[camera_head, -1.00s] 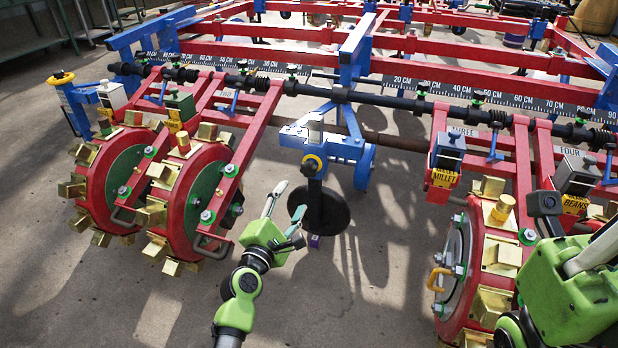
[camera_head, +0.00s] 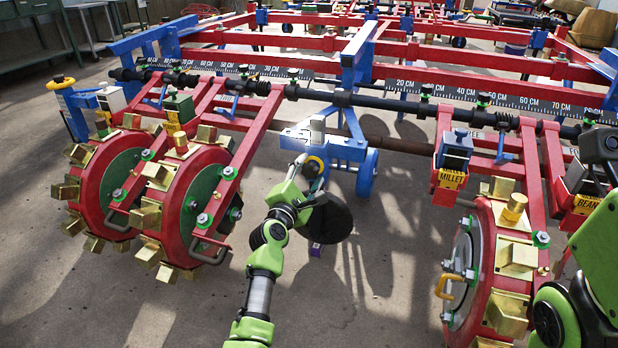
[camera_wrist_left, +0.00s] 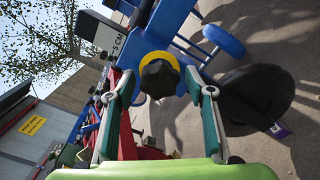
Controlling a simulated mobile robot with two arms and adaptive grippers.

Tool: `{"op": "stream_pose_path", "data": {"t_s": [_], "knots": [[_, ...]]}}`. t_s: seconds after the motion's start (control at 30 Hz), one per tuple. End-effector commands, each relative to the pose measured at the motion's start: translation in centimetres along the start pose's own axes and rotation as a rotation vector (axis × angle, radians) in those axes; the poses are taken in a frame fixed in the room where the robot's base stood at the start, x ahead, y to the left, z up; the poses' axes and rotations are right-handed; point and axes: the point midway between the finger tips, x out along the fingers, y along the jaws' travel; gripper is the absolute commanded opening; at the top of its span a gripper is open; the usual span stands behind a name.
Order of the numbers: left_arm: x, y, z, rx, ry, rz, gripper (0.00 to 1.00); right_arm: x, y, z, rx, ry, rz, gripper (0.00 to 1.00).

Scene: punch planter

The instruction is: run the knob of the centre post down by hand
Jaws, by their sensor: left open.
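The centre post (camera_head: 298,135) is a blue and grey bracket at the front of the frame. Its knob is black with a yellow ring; the knob (camera_wrist_left: 158,79) sits between the fingers in the left wrist view. My left gripper (camera_head: 308,180) is at the knob in the head view and partly hides it. Its two fingers (camera_wrist_left: 160,88) stand open, one on each side of the knob; I cannot tell whether they touch it. A black disc (camera_head: 330,218) hangs below the post, partly behind the gripper. My right gripper is not seen.
Red wheels (camera_head: 190,205) with brass cups stand to the left, and another such wheel (camera_head: 495,262) stands to the right. A long black bar (camera_head: 400,105) crosses behind the post. My right arm shows at the right edge.

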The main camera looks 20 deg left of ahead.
Motion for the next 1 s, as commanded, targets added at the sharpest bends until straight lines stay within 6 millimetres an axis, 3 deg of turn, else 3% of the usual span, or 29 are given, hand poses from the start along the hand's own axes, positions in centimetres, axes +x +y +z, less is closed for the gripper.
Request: {"op": "stream_pose_path", "data": {"t_s": [0.3,0.43,0.47,0.77,1.0], "knots": [[0.18,0.03,0.02,-0.001,0.0,0.0,0.46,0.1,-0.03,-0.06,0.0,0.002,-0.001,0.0],[0.17,0.03,0.02,-0.001,0.0,0.0,0.13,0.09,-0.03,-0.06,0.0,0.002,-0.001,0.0],[0.17,0.03,0.02,0.0,0.0,0.0,0.1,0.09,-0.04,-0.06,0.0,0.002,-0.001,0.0],[0.15,0.04,0.02,0.019,0.0,-0.001,0.1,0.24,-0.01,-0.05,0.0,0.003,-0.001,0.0],[0.13,0.12,0.03,0.127,0.001,-0.003,0.1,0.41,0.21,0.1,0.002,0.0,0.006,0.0]]}}
